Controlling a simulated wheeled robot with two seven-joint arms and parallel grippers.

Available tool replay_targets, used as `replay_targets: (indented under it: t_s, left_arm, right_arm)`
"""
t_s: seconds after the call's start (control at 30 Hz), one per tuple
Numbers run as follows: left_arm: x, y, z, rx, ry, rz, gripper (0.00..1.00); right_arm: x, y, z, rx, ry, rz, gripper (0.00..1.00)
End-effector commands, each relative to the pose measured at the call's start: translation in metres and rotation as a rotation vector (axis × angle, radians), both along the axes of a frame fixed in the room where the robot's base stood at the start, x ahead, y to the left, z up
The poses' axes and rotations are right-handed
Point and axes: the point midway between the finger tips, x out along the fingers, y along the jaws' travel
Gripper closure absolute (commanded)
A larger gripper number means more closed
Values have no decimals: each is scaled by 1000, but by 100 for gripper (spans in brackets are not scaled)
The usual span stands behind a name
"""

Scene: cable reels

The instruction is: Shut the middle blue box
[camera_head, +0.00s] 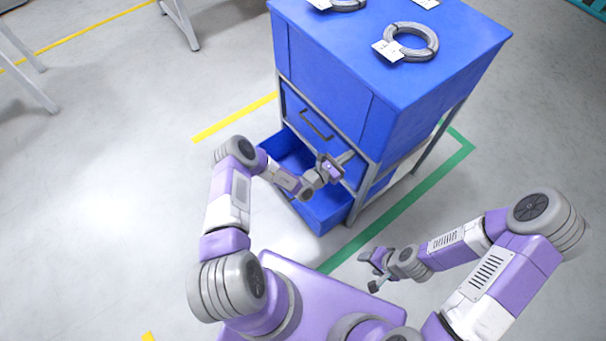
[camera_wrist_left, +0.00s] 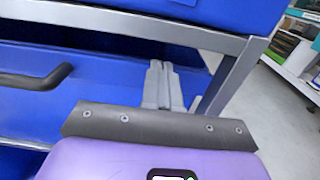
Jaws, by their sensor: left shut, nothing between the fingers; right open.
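The middle blue box (camera_head: 303,119) sits in the grey frame of the blue cabinet, below its top section; it looks about flush with the frame, though a small gap cannot be ruled out. Its dark bar handle (camera_head: 318,126) also shows at the left of the left wrist view (camera_wrist_left: 35,79). My left gripper (camera_head: 344,158) is shut and empty, its fingertips at the right part of the box's front (camera_wrist_left: 110,80), right of the handle; contact is hard to tell. My right gripper (camera_head: 371,272) is open and empty, low over the floor away from the cabinet.
The lower blue box (camera_head: 322,211) is pulled out below my left gripper, showing its inside. Grey cable reels (camera_head: 416,40) with white tags lie on the cabinet top (camera_head: 460,38). A green floor line (camera_head: 405,199) runs right of the cabinet.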

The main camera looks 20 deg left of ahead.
Motion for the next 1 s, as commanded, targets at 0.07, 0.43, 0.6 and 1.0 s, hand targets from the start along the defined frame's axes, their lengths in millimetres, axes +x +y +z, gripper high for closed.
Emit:
replay_targets:
  t_s: [0.07, 0.43, 0.6, 1.0]
  left_arm:
    - [-9, 6, 2, -1, 3, -2, 100]
    - [-80, 46, 0, 0, 7, -6, 100]
    - [-101, 57, -1, 2, 5, -8, 100]
    - [-110, 60, -2, 2, 6, -14, 100]
  right_arm:
    - [0, 0, 9, 0, 0, 0, 43]
    - [0, 0, 34, 0, -1, 0, 43]
    - [0, 0, 38, 0, 0, 0, 43]
    - [0, 0, 39, 0, 0, 0, 43]
